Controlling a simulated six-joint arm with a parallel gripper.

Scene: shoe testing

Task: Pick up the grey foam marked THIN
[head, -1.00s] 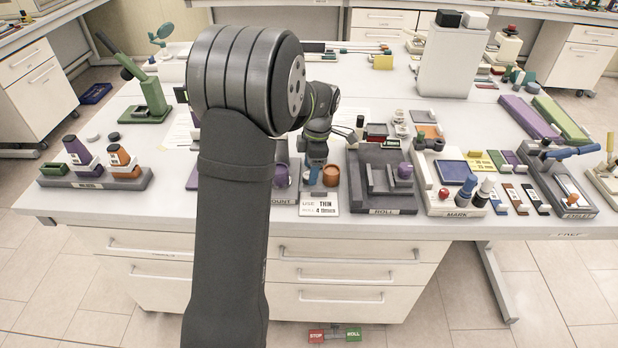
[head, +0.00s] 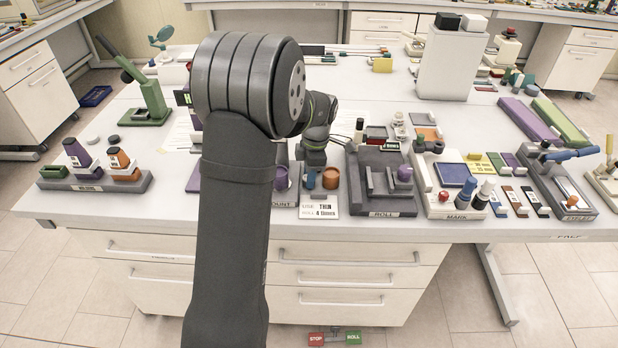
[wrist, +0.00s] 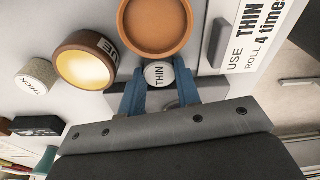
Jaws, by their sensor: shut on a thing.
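The grey foam marked THIN (wrist: 158,74) is a small pale cylinder with its lettered end facing the wrist camera. My gripper (wrist: 160,84) has its blue fingers closed on either side of it, so it is shut on the foam. I cannot tell whether the foam is clear of its stand. In the head view my gripper (head: 311,181) is low behind the instruction card, beside an orange cup, and the foam cannot be made out. Another pale cylinder, marked THICK (wrist: 36,78), lies apart at the left of the wrist view.
The orange cup (head: 330,177) is close to my gripper, with a purple cup (head: 281,178) on its other side. The card (head: 318,210) reads USE THIN, ROLL 4 times. The ROLL station (head: 384,185) stands just to the right.

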